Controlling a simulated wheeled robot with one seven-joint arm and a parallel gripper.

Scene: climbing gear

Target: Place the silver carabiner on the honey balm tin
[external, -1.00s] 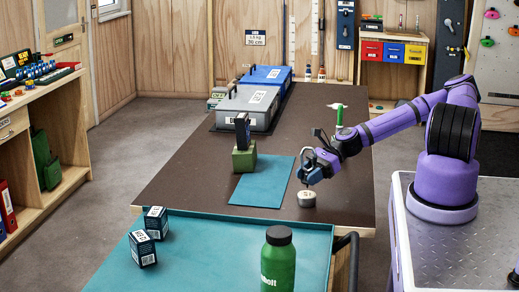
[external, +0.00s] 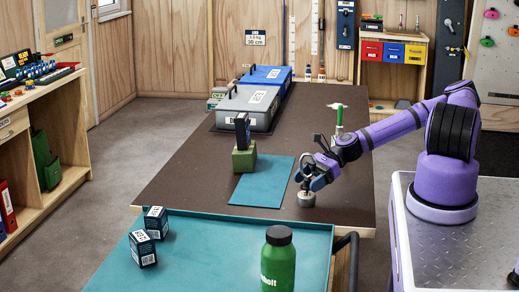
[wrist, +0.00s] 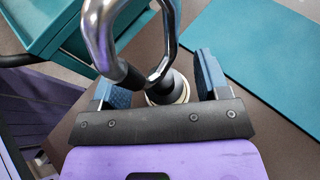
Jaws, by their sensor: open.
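The silver carabiner (wrist: 101,35) is large and close in the wrist view. It has a dark sleeve and rises from between my fingers. The honey balm tin (external: 306,200), small, round and pale, stands on the brown table below my gripper (external: 309,184). In the wrist view, the tin's pale rim (wrist: 181,96) shows between my gripper's blue finger pads (wrist: 162,84). My gripper is open, with a pad on each side of the carabiner's lower end. That end overlaps the tin in view; I cannot tell whether they touch. My gripper's front bar hides part of the tin.
A teal mat (external: 262,183) lies left of the tin, with a green block (external: 244,160) at its edge. A teal tray table (external: 205,262) with two dark boxes and a green bottle (external: 278,262) is in front. Grey and blue cases stand farther back.

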